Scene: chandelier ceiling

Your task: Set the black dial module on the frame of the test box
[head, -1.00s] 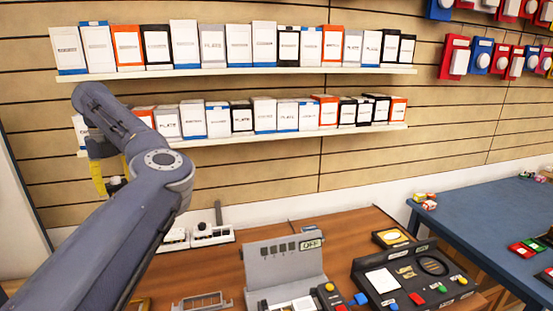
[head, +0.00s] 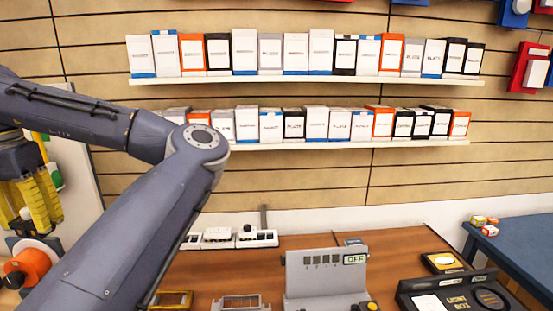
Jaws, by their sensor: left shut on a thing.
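My left gripper (head: 36,207), with yellow fingers, is at the far left of the head view, pointing down. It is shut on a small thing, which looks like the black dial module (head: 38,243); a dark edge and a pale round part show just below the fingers. How it sits between the fingers is not clear. The grey test box (head: 325,272) stands on the wooden table, well to the right of the gripper. It has an upright panel with an OFF sign, and its lower part is cut off by the picture's bottom edge. My right gripper is not in view.
An orange round thing (head: 32,264) shows below the gripper. White modules (head: 235,238) stand at the table's back. A grey frame (head: 241,302) and the black light box (head: 455,300) flank the test box. Two shelves of boxes (head: 300,80) hang behind.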

